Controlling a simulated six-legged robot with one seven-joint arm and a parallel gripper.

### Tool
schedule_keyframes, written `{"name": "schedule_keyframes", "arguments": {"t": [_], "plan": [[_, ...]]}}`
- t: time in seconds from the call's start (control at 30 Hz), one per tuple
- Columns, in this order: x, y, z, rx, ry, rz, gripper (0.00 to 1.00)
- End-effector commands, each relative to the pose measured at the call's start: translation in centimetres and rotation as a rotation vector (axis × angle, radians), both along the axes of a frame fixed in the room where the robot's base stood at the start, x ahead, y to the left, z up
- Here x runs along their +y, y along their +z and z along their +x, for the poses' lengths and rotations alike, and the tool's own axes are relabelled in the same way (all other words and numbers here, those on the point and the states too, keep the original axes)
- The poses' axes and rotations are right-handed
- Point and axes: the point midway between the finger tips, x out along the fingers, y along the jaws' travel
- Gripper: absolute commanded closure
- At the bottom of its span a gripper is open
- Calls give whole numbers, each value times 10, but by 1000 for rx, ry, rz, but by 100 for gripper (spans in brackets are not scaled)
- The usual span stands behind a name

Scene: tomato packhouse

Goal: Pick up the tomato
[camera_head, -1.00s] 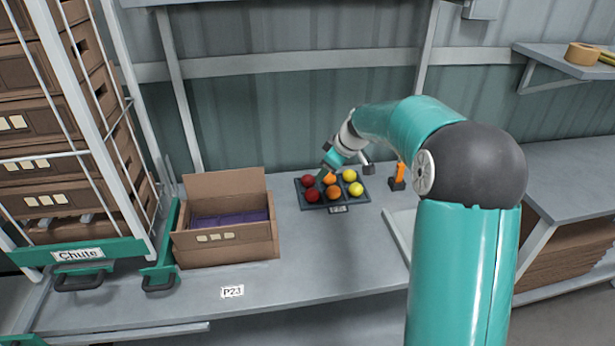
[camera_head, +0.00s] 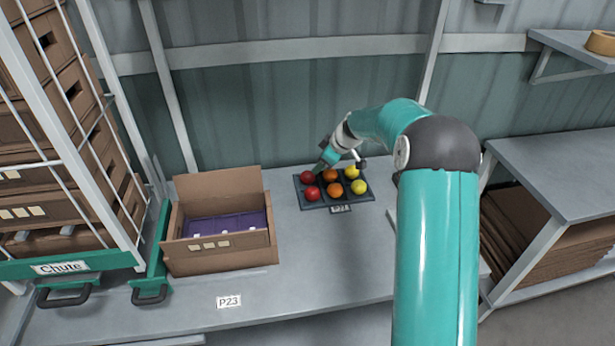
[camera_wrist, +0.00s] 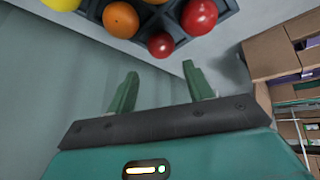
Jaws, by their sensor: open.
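Several tomatoes sit in a dark compartment tray (camera_head: 324,208) on the bench. Two are red: the back one (camera_head: 307,177) and the front one (camera_head: 312,194). Two are orange (camera_head: 334,189), and two are yellow (camera_head: 358,187). My gripper (camera_head: 322,168) is at the back left of the tray, close to the back red tomato; I cannot tell from the head view if they touch. In the wrist view my gripper (camera_wrist: 158,80) is open with nothing between its fingers. A dark red tomato (camera_wrist: 161,45) lies just beyond the fingertips, with a brighter red one (camera_wrist: 199,17) to its right.
An open cardboard box (camera_head: 220,258) with a purple insert (camera_head: 226,224) stands left of the tray. A P23 label (camera_head: 229,301) lies on the bench front. A rack of boxes with a Chute sign (camera_head: 60,267) is at far left. Bench between box and tray is clear.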

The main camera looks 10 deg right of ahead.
Motion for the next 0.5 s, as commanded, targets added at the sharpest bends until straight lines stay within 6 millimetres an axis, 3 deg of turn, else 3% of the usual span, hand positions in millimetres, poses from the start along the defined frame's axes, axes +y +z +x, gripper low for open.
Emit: {"name": "schedule_keyframes", "arguments": {"t": [0.13, 0.5], "plan": [[11, -24, 11, 0, 1, 1, 49], [23, -57, 28, 1, 1, 0, 49]]}}
